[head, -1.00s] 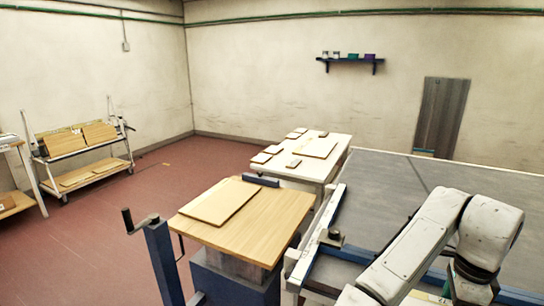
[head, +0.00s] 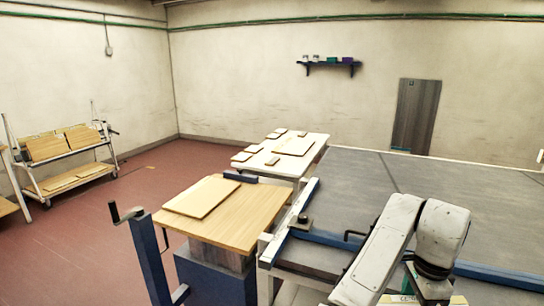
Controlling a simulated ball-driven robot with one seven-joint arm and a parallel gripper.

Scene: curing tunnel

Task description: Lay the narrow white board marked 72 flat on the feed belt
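I cannot make out a narrow white board marked 72 in the head view. A large flat grey surface (head: 350,190) with a blue rail along its near side fills the right; I cannot tell whether it is the feed belt. My white arm reaches in at the lower right, bent over the near edge of this surface. My gripper does not show; the arm's lower end runs down toward the bottom edge of the picture. A yellowish piece with a white label (head: 405,299) is partly cut off there, and its marking is not readable.
A wooden-topped stand (head: 235,225) with a flat board (head: 202,197) is left of the grey surface, beside a blue crank post (head: 148,258). Behind it, a white table (head: 262,168) holds several boards. A trolley (head: 75,183) stands far left. Red floor between is clear.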

